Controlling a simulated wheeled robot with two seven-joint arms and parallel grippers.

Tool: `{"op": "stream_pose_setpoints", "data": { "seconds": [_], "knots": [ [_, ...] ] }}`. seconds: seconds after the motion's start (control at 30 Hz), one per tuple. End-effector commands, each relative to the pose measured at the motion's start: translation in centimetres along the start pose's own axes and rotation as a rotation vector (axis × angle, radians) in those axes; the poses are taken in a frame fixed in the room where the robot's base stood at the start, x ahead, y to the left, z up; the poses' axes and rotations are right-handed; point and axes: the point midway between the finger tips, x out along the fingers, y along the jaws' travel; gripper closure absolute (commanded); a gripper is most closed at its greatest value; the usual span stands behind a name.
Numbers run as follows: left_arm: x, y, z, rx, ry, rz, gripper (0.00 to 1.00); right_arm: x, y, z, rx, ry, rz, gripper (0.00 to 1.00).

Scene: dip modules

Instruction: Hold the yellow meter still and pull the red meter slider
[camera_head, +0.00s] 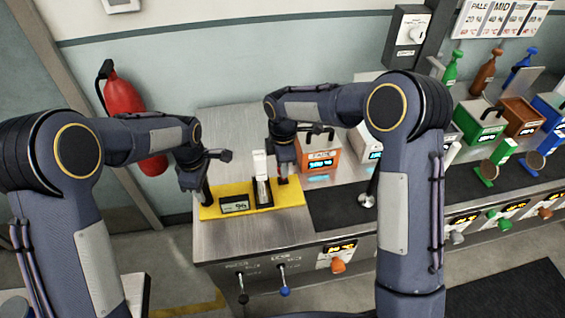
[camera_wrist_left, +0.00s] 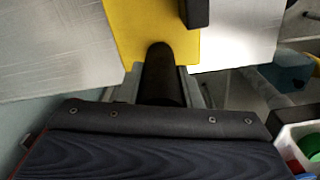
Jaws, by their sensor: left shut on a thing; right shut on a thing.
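The yellow meter (camera_head: 288,199) is a flat yellow plate on the near left of the bench, with a small display (camera_head: 235,205) and a white upright piece (camera_head: 261,170) on a black track. A dark post (camera_head: 206,195) stands at its left end. My left gripper (camera_head: 204,188) is shut on this post. In the left wrist view the dark post (camera_wrist_left: 163,75) sits between the jaws over the yellow plate (camera_wrist_left: 150,20). My right gripper (camera_head: 282,173) is shut at the small red slider (camera_head: 283,181) on the meter's right part, which it mostly hides.
An orange box (camera_head: 318,158) with a display stands right behind the meter, and a white box (camera_head: 367,141) beside it. Green, brown and blue modules fill the right. Levers (camera_head: 282,270) hang on the bench front. Bare bench lies in front of the meter (camera_head: 235,240).

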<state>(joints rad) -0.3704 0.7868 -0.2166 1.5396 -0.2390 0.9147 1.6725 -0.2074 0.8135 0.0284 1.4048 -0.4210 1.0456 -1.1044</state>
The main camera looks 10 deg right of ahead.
Motion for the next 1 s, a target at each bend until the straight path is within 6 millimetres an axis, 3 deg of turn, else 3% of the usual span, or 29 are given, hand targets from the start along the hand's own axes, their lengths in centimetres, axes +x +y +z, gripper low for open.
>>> {"op": "stream_pose_setpoints", "data": {
  "seconds": [0.3, 0.67, 0.7, 0.83, 1.0],
  "knots": [
    [0.0, 0.0, -0.1, -0.003, 0.001, 0.001, 0.88, -0.1, -5.2, 0.0, -0.004, -0.001, -0.001, 1.00],
    [0.0, 0.1, -0.1, -0.003, 0.001, 0.002, 0.88, -0.1, -5.7, -0.1, -0.003, 0.000, -0.001, 1.00],
    [0.0, 0.1, -0.1, -0.003, 0.001, 0.002, 0.88, -0.1, -5.7, -0.1, -0.003, 0.000, -0.001, 0.66],
    [0.0, 0.1, -0.1, -0.002, 0.001, 0.002, 0.88, -0.1, -5.7, 0.0, -0.003, 0.000, 0.000, 0.49],
    [0.0, 0.0, -0.1, -0.002, 0.001, 0.001, 0.88, 0.0, -5.7, 0.0, -0.002, 0.000, 0.000, 0.49]
  ]
}}
